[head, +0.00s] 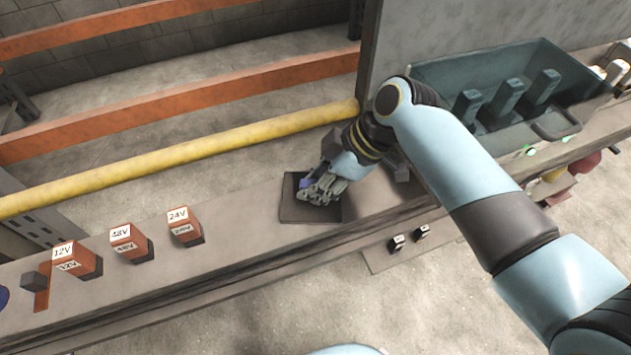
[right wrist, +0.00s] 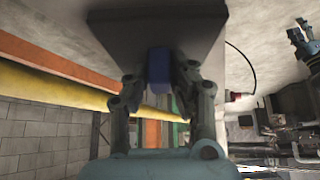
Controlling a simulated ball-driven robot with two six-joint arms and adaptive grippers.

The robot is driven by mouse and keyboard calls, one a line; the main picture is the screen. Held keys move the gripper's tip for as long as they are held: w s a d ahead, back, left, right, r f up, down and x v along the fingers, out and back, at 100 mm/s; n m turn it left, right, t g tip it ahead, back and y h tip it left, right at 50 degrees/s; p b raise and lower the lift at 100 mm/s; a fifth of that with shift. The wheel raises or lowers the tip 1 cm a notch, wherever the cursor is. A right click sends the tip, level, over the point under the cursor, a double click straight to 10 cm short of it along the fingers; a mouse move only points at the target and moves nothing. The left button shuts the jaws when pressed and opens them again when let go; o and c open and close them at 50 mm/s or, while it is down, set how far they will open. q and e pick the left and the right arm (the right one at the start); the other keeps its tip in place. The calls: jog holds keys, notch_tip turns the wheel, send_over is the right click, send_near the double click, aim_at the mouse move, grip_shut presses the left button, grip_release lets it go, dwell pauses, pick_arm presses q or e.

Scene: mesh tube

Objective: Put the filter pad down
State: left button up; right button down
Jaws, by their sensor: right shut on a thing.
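The filter pad looks like a dark flat square plate (head: 298,211) with a blue grip block; the plate (right wrist: 120,28) and the blue block (right wrist: 159,66) also show in the right wrist view. My right gripper (head: 322,192) is shut on the blue block, with one finger on each side of it in the right wrist view (right wrist: 160,90). In the head view the pad is over the grey ledge, and my fingers hide part of it. I cannot tell whether it touches the ledge.
Orange blocks labelled 12V (head: 75,259), 48V (head: 129,243) and 24V (head: 184,226) stand on the ledge (head: 235,240) to the left. A yellow rail (head: 190,151) runs behind. A dark green bin (head: 470,70) with upright blocks stands at the right. The ledge between the 24V block and the pad is clear.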

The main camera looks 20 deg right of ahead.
jog(key=shift+f, duration=0.1)
jog(key=c, duration=1.1)
grip_release()
jog(key=shift+c, duration=0.2)
jog(key=p+v, duration=0.1)
jog(key=v, duration=0.6)
jog(key=shift+d+r, duration=0.1)
jog(key=shift+r, duration=0.2)
